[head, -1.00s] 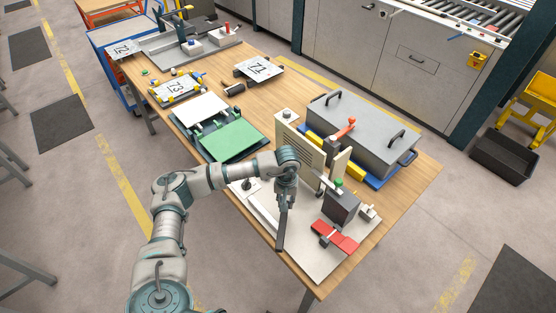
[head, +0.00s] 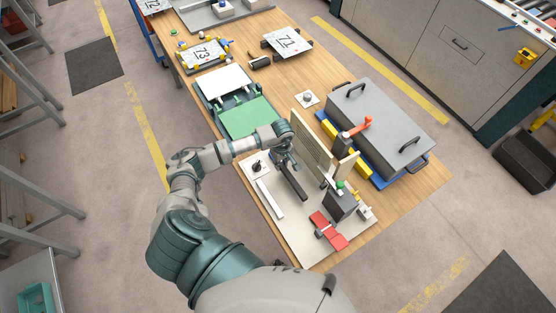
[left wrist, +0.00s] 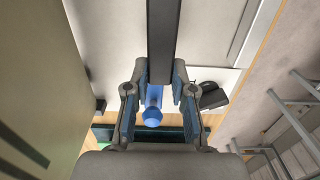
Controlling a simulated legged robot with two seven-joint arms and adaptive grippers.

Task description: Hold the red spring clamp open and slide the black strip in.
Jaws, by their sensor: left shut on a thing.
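The black strip (head: 292,181) is held by my left gripper (head: 284,163), above the pale board. In the head view its free end points down and right, toward the red spring clamp. In the left wrist view the strip (left wrist: 162,42) runs away from between the fingers of my left gripper (left wrist: 159,92); a blue knob-like piece (left wrist: 152,116) shows between them. The red spring clamp (head: 334,237) lies at the front of the board, apart from the strip. I cannot tell whether its jaws are open. My right gripper is not in view.
The pale board (head: 296,242) also carries a dark block (head: 343,205) and a white bar (head: 269,199). A beige upright panel (head: 313,150) stands close right of the strip. A grey lidded box (head: 383,128) is behind, and a green plate (head: 245,117) lies back left.

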